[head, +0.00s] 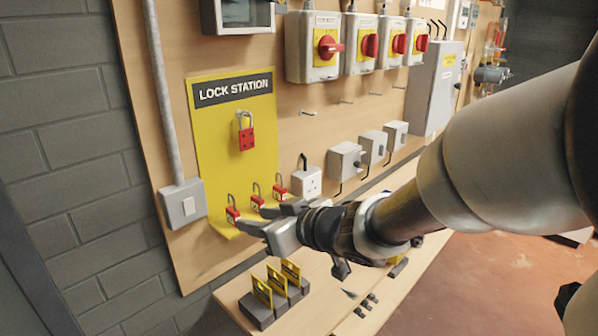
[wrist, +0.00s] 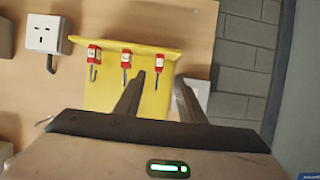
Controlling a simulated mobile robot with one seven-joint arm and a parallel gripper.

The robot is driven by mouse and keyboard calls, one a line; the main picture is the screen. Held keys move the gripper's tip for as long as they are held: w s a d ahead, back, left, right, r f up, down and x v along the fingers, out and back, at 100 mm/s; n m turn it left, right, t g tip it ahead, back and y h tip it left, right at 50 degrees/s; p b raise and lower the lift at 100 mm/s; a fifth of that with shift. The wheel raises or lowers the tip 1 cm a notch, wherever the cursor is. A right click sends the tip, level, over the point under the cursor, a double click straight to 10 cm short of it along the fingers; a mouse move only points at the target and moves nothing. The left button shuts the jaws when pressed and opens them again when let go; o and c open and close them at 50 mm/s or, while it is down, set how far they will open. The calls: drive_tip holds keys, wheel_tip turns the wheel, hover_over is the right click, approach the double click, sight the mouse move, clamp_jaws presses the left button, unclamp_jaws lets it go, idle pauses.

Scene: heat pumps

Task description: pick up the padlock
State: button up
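Three small red-and-white padlocks stand in a row on the yellow ledge of the lock station: a left one (head: 233,214), a middle one (head: 257,202) and a right one (head: 280,190). A larger red padlock (head: 246,138) hangs on the yellow board above. My gripper (head: 256,218) is in front of the ledge near the left padlock. The wrist view shows the row upside down, with the left padlock (wrist: 160,62) just beyond and between the fingertips of my gripper (wrist: 160,76). The fingers are apart and hold nothing; no contact is visible.
A grey switch box (head: 182,204) is left of the board. A white socket (head: 307,182) and grey boxes (head: 345,161) are on the wooden panel to the right. Below, a bench carries grey blocks with yellow plates (head: 275,295) and small loose parts (head: 367,300).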

sight(238, 215)
drive_tip(key=b+x, duration=0.1)
drive_tip(key=x, duration=0.7)
drive_tip(key=shift+w+a+f, duration=0.1)
drive_tip(key=shift+w+a, duration=0.1)
drive_tip(key=shift+w, duration=0.15)
clamp_jaws()
